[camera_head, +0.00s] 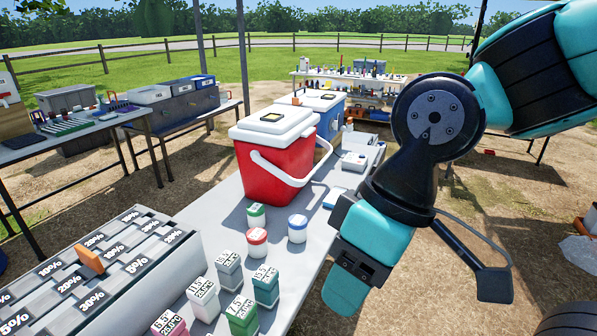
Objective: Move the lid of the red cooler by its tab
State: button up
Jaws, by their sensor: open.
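The red cooler (268,167) stands on the grey table right of the picture's centre-left. Its white lid (262,132) sits on top and looks closed. A small dark square with an orange-brown middle (272,117) lies on the lid; I cannot tell whether it is the tab. A white carrying handle (292,181) hangs across the cooler's front. My gripper (352,240) is right of and nearer than the cooler, apart from it. It is open, and I see nothing held in it.
A blue cooler (327,118) stands just behind the red one. Round jars (297,229) and labelled boxes (266,286) stand in front. A compartment tray (145,260) with an orange piece (90,259) fills the near left. Side tables (60,140) carry cases and equipment.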

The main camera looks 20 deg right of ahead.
aim_at(292, 122)
jog(key=z, duration=0.4)
jog(key=i, duration=1.35)
jog(key=u, duration=0.05)
